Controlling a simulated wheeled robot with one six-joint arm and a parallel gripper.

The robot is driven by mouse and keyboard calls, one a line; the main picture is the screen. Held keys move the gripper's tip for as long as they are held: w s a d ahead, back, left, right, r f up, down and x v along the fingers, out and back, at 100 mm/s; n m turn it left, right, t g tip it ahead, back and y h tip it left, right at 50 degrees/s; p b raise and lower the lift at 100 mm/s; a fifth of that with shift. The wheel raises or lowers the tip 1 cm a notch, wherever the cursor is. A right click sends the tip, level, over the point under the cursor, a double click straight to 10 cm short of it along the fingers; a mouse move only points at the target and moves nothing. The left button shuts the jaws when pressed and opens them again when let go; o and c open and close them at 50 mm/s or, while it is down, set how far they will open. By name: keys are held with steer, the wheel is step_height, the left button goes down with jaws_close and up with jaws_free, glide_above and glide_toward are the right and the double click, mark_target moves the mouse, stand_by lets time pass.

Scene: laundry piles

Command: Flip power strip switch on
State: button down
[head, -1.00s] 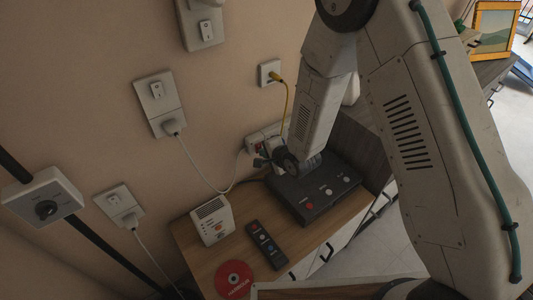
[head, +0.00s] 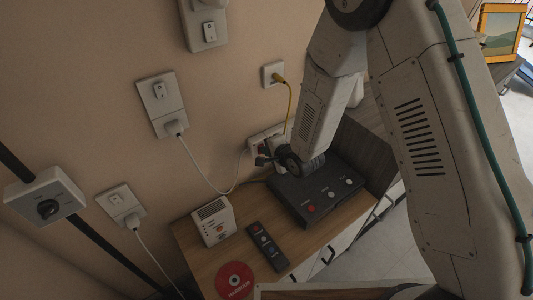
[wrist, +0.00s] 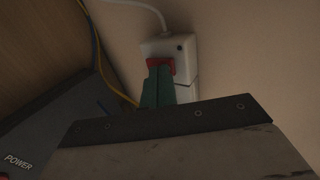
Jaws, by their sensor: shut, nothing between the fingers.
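The white power strip (head: 257,138) is mounted low on the wall behind the black box in the head view. In the wrist view the power strip (wrist: 182,47) has a red switch (wrist: 160,64) and a white cord at one end. My gripper (head: 264,153) is at the strip, and my arm hides part of it. In the wrist view the green fingertips of my gripper (wrist: 158,72) are together, empty, and overlap the red switch's lower edge. They look at or very near it; contact and the switch's position cannot be told.
A black box (head: 318,192) with buttons sits on the wooden cabinet close under my wrist. A white device (head: 212,222), a remote (head: 268,246) and a red disc (head: 235,280) lie to its left. A yellow cable (head: 291,100) hangs from a wall socket (head: 272,74) near my arm.

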stand_by(0.3)
steer(key=f+v, duration=0.1)
steer(key=v, duration=1.2)
steer(key=shift+s+d, duration=0.4)
steer(key=shift+s, duration=0.15)
steer(key=shift+s+f, duration=0.1)
steer(key=shift+f, duration=0.65)
steer(key=shift+f, duration=0.1)
steer(key=r+x, duration=0.1)
steer(key=x, duration=1.2)
steer(key=shift+w+a+r, duration=0.15)
steer(key=shift+w+a, duration=0.25)
steer(key=shift+w, duration=0.15)
